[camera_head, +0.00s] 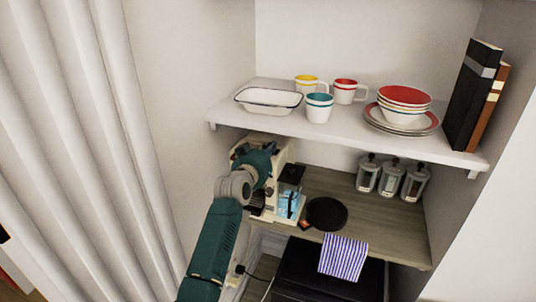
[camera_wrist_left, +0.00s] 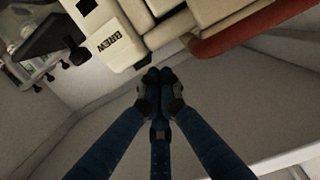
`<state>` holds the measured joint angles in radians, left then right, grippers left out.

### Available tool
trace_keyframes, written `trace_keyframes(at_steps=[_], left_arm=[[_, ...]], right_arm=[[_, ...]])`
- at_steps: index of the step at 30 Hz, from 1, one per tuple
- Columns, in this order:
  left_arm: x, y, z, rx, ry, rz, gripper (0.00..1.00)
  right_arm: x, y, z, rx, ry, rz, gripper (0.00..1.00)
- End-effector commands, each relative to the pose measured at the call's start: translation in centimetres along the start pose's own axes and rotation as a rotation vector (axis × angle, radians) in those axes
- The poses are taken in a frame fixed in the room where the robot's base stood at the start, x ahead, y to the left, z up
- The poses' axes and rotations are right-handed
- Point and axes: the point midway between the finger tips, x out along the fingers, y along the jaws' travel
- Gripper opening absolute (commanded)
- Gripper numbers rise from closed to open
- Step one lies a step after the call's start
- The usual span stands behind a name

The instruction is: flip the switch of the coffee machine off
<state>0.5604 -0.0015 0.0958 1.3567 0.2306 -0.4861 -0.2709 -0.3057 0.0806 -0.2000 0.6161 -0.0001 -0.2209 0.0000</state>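The cream coffee machine (camera_head: 283,152) stands at the left end of the wooden lower shelf, partly hidden behind my left arm. In the left wrist view its cream body (camera_wrist_left: 128,55) fills the top, with a "BREW" label and a rounded red-brown part along one edge. I cannot pick out the switch for sure. My left gripper (camera_wrist_left: 160,76) has its dark fingers together with nothing seen between them. The fingertips are close to the machine's edge below the label; I cannot tell whether they touch. In the head view my wrist hides them. My right gripper is in neither view.
The upper white shelf (camera_head: 330,128) overhangs the machine and holds a dish, cups, bowls and books. A round black item (camera_head: 327,213), a striped cloth (camera_head: 343,257) and canisters (camera_head: 390,180) are to the right. White curtains (camera_head: 90,130) hang at the left.

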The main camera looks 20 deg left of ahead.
Motion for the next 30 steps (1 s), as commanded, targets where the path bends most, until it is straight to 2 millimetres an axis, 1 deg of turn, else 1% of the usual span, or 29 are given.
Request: trace_keyframes(at_steps=[1,2,4,5,8,10,14,21,24,27,30], left_arm=[[0.0,0.0,-0.2,0.000,0.001,0.000,0.00],[0.0,0.0,-0.2,0.000,0.001,0.000,0.00],[-0.1,0.0,-0.2,-0.001,0.001,0.001,0.00],[-0.2,0.0,-0.2,0.000,0.001,0.001,0.00],[-0.8,0.0,-0.2,0.000,0.002,0.001,0.00],[-1.7,0.0,-0.1,0.001,0.002,0.000,0.00],[-4.0,0.0,-0.2,0.001,0.004,0.000,0.00],[-9.1,0.0,-0.5,0.002,0.010,-0.001,0.00],[-10.9,0.0,-0.6,0.001,0.011,-0.001,0.00],[-12.2,0.0,-0.7,0.001,0.012,-0.001,0.00],[-13.1,0.0,-0.8,0.002,0.013,-0.001,0.00]], right_arm=[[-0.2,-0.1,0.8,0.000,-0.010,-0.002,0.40],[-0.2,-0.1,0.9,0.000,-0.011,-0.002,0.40],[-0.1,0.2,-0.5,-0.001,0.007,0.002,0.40],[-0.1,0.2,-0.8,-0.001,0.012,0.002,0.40],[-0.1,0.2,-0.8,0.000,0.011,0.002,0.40],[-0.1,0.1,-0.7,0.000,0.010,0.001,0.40],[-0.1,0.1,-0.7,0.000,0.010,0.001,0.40],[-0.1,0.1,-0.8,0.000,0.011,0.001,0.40],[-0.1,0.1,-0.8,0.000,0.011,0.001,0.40],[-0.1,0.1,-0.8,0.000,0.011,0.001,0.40],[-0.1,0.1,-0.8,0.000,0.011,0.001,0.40]])
